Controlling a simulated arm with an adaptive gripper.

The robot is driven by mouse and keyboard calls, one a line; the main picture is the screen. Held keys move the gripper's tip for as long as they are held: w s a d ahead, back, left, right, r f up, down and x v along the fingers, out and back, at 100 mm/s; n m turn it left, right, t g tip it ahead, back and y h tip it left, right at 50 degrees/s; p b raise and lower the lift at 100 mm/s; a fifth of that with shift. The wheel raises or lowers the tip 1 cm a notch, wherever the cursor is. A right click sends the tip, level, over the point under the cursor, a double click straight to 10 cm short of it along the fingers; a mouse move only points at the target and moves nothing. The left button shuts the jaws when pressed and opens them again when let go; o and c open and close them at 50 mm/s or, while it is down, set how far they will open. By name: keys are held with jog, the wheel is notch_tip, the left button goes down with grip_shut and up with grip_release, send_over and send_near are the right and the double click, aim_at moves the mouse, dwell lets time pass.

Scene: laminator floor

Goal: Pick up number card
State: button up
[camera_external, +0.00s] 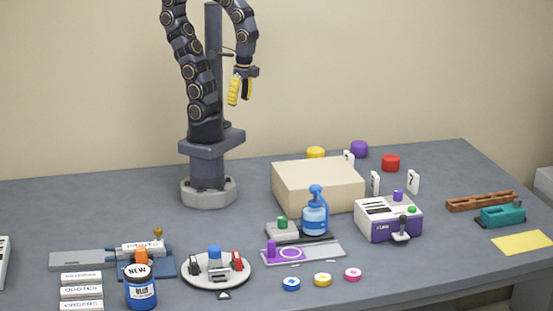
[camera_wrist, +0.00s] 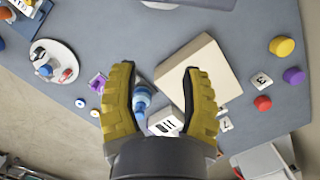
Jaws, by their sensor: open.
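Several small white number cards stand on the table at the right in the external view. One reads 7 (camera_external: 413,181), another card (camera_external: 375,183) is just left of it, and a third card (camera_external: 348,157) is partly hidden behind the beige box. In the wrist view, a card that seems to read 3 (camera_wrist: 261,80) is right of the box; two others are partly seen near the right finger. My gripper (camera_external: 239,92) hangs high above the table near its column, apart from all cards. Its yellow fingers (camera_wrist: 160,69) are spread with nothing held between them.
The beige box (camera_external: 315,187) stands among the cards. A blue pump bottle (camera_external: 315,218) and a purple-white machine (camera_external: 390,218) stand in front. A round white tray (camera_external: 215,283) is front left. The table's back left is clear.

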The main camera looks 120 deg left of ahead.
dwell(0.4)
jog(key=o, duration=0.7)
jog(key=shift+o, duration=0.2)
